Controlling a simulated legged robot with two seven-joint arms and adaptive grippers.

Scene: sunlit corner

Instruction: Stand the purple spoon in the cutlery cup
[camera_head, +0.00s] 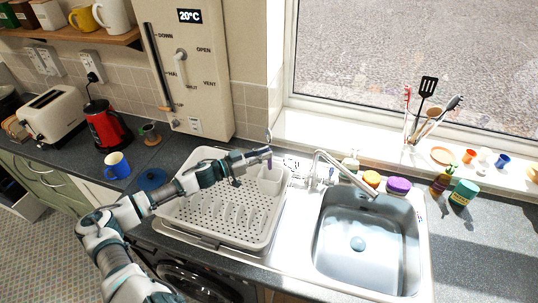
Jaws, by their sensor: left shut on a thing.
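My left gripper (259,156) reaches in over the dish rack and is shut on the purple spoon (269,163). A purple part of the spoon shows below the fingertips, and a thin grey, rounded end seems to stick up above them. The spoon looks roughly upright. The cutlery cup (270,183) is a pale compartment at the back right corner of the white dish rack (213,240). The spoon's lower end is at or just above the cup in the picture; I cannot tell whether it is inside. My right gripper is not in view.
The steel sink (358,245) and its tap (340,168) are right of the rack. A utensil jar (411,143) stands on the windowsill. A wall heater (190,65) rises behind.

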